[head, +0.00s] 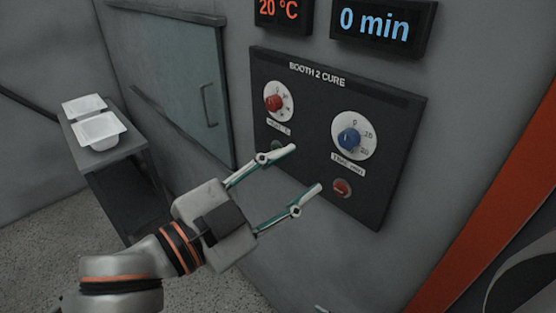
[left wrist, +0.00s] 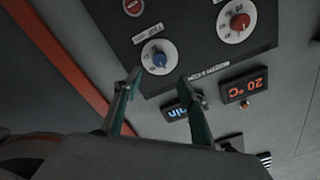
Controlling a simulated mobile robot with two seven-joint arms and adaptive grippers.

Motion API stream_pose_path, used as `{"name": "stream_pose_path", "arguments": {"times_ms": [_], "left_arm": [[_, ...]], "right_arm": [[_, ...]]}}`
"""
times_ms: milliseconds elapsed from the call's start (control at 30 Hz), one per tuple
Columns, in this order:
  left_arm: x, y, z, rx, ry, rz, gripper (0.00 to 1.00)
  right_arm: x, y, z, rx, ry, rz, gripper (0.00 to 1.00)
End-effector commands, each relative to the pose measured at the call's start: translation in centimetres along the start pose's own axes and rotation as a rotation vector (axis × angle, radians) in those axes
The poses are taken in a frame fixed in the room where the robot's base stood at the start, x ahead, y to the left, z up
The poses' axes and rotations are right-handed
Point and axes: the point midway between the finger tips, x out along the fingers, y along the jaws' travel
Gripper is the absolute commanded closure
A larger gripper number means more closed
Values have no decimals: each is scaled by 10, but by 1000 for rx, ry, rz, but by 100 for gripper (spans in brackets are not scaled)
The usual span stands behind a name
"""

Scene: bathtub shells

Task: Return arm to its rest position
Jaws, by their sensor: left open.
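My left gripper (head: 306,168) is open and empty in front of the lower part of a black control panel (head: 310,88) labelled "BOOTH 2 CURE". Its fingers also show in the left wrist view (left wrist: 162,82), spread apart. The panel has a red knob (head: 273,102), a blue knob (head: 349,139) and a red button (head: 341,187). A second small button beside the upper finger is partly hidden. I cannot tell whether the fingers touch the panel. At the bottom edge of the head view, a small light tip shows, too little to tell if it is my right gripper.
Two displays above the panel read "20 °C" (head: 279,10) and "0 min" (head: 375,24). A grey-green door (head: 180,75) with a handle is left of the panel. A dark stand (head: 125,185) at far left bears two white tub shells (head: 100,131). An orange-red strip (head: 490,205) runs at right.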

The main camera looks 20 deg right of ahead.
Motion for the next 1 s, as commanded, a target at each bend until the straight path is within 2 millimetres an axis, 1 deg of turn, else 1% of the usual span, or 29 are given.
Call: {"name": "stream_pose_path", "arguments": {"times_ms": [133,200,267,367,467,500,533,567,600,667,700,767,800,867,900,967,1000], "left_arm": [[0,0,1,-3,-1,-2,59],[0,-3,6,-20,-6,-13,59],[0,-8,16,-51,-15,-35,59],[-3,-19,47,-135,-45,-97,59],[-12,-30,93,-241,-94,-182,59],[-17,-32,115,-282,-118,-217,59],[-22,-33,131,-311,-138,-242,59],[-28,-33,148,-340,-159,-268,59],[-36,-32,171,-377,-188,-300,59],[-51,-26,206,-431,-236,-347,59],[-63,-21,230,-463,-270,-378,59],[-83,-9,265,-511,-325,-422,59],[-97,0,287,-538,-362,-449,59],[-119,17,318,-576,-418,-484,59],[-135,30,337,-600,-457,-506,59],[-160,50,364,-630,-515,-535,59],[-177,64,380,-648,-553,-553,59]], "right_arm": [[0,0,0,0,1,0,60],[0,0,0,0,1,0,60],[0,0,-1,0,1,0,60],[0,0,-1,0,2,0,60],[0,0,-1,0,2,0,60],[0,0,-1,0,2,0,60],[0,0,-1,0,2,0,60],[0,0,-1,0,2,0,60],[0,0,-1,0,2,0,60],[0,0,-1,0,2,0,60],[0,0,-1,0,2,0,60],[0,0,-1,0,2,0,60],[0,0,-1,0,2,0,60],[0,0,-1,0,2,0,60],[0,0,-1,0,1,0,60],[0,0,-1,0,1,0,60],[0,0,-1,0,1,0,60]]}}
